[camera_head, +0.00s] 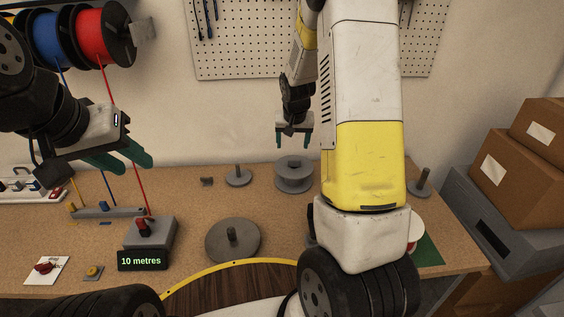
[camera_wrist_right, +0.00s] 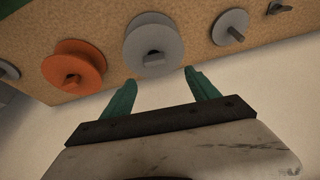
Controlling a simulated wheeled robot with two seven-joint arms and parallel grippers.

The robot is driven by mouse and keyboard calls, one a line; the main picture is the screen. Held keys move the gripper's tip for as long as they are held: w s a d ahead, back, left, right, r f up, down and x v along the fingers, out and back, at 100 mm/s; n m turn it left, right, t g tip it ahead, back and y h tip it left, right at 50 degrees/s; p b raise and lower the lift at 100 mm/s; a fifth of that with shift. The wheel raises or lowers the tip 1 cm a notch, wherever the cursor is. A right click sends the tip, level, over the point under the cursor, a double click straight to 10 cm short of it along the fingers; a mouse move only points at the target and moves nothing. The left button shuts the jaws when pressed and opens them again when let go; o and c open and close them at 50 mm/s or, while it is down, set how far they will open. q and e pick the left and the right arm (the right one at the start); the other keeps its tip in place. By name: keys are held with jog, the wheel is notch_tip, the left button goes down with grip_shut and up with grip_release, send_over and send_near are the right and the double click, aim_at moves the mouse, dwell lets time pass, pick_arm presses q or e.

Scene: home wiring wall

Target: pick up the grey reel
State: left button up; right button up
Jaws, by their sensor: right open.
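The grey reel (camera_head: 293,185) stands on the workbench near the wall, between a bare spindle and my right arm. In the right wrist view the grey reel (camera_wrist_right: 137,44) is at top centre, beyond the fingertips. My right gripper (camera_head: 293,142) is open and empty, above the reel and apart from it. Its teal fingers (camera_wrist_right: 155,80) show spread in the wrist view.
An orange reel (camera_wrist_right: 60,65) sits beside the grey one, hidden by my arm in the head view. Bare spindles (camera_head: 238,180) and a large grey disc (camera_head: 232,251) stand nearby. A "10 metres" display (camera_head: 141,261) and grey box are front left. Cartons (camera_head: 512,165) are at right.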

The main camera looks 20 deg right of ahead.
aim_at(294, 160)
jog(key=x, duration=0.6)
jog(key=d+x, duration=0.1)
jog(key=x, duration=0.2)
jog(key=shift+s+f, duration=0.1)
jog(key=shift+f, duration=0.35)
grip_shut()
